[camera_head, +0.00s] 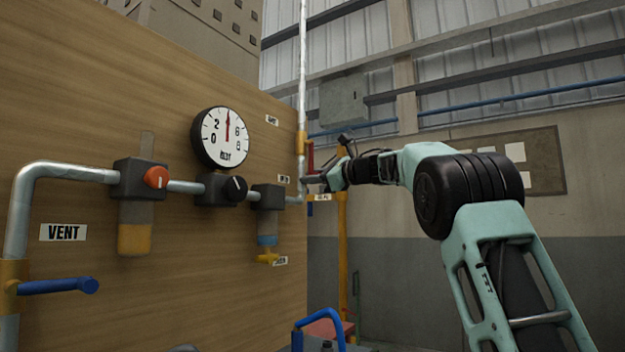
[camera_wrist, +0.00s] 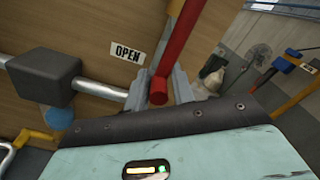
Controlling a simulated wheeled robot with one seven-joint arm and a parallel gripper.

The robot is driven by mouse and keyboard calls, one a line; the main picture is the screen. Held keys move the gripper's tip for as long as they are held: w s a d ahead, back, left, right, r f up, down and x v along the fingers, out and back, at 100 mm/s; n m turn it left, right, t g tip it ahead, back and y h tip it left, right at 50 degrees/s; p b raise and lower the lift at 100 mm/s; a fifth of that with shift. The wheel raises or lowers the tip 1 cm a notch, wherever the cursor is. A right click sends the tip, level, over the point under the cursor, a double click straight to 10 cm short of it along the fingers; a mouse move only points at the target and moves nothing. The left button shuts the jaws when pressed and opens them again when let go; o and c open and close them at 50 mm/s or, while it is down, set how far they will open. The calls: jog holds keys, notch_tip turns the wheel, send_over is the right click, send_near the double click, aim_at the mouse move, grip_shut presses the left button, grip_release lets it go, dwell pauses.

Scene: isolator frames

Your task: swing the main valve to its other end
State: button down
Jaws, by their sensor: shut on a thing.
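The main valve looks to be the one with the red lever (camera_head: 310,157) on the vertical pipe at the panel's right edge. Its yellow body (camera_head: 301,144) sits on that pipe. In the wrist view the red lever (camera_wrist: 184,45) runs from the top down between my fingers, its round end facing the camera. My gripper (camera_head: 314,182) is at the lever's lower end; in the wrist view my gripper (camera_wrist: 158,88) is shut on it, one grey finger on each side. An OPEN label (camera_wrist: 128,52) is on the board left of the lever.
The wooden panel (camera_head: 80,120) carries a round gauge (camera_head: 221,137), a regulator with an orange knob (camera_head: 156,178), and a blue vent lever (camera_head: 58,286). A dark block (camera_wrist: 45,76) on the pipe is left of my gripper.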

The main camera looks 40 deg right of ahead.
jog(key=shift+a+r, duration=0.15)
jog(key=shift+r, duration=0.05)
jog(key=c, duration=1.4)
grip_release()
jog(key=shift+o, duration=0.2)
jog(key=shift+f, duration=0.1)
jog(key=shift+s, duration=0.1)
jog(key=b+v, duration=0.2)
jog(key=v, duration=1.5)
jog(key=shift+s, duration=0.15)
